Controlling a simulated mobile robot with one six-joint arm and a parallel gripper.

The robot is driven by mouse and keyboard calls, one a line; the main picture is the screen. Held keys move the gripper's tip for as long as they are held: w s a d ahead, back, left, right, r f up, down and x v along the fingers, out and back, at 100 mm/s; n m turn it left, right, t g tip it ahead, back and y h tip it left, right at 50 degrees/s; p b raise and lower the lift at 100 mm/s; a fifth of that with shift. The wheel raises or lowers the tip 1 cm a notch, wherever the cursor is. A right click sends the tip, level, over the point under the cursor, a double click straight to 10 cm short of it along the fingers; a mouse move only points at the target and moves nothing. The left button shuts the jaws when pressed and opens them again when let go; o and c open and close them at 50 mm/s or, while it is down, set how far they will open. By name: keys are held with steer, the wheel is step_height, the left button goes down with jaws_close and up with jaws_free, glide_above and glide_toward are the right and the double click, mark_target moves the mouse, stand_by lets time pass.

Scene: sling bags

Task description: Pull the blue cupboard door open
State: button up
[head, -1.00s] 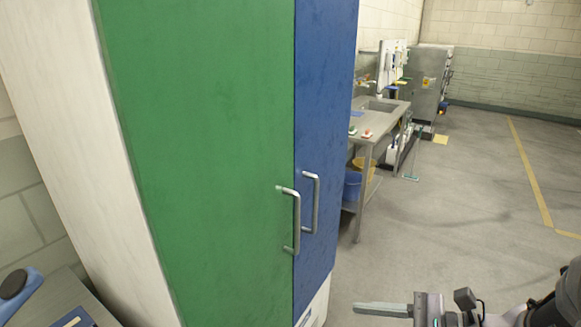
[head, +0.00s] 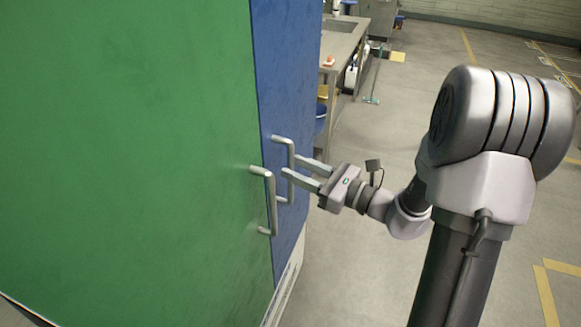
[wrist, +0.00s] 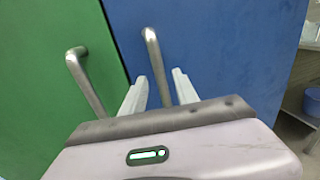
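The blue cupboard door (head: 285,60) stands shut, flush beside the green door (head: 130,140). Its metal bar handle (head: 290,150) is upright near the seam between the doors. My gripper (head: 291,165) reaches the handle from the right, with its fingers open. In the wrist view the blue door's handle (wrist: 152,48) runs down between the two fingers (wrist: 157,82), with a gap visible on each side. The lower part of the handle is hidden behind my gripper body there.
The green door's handle (head: 270,200) is close to the left of my gripper; it also shows in the wrist view (wrist: 85,80). A metal sink table (head: 345,45) and a blue bucket (head: 320,118) stand beyond the cupboard. The floor (head: 350,265) to the right is open.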

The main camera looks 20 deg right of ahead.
steer(key=shift+x, duration=1.15)
steer(key=shift+d, duration=0.1)
jaws_close()
stand_by(0.4)
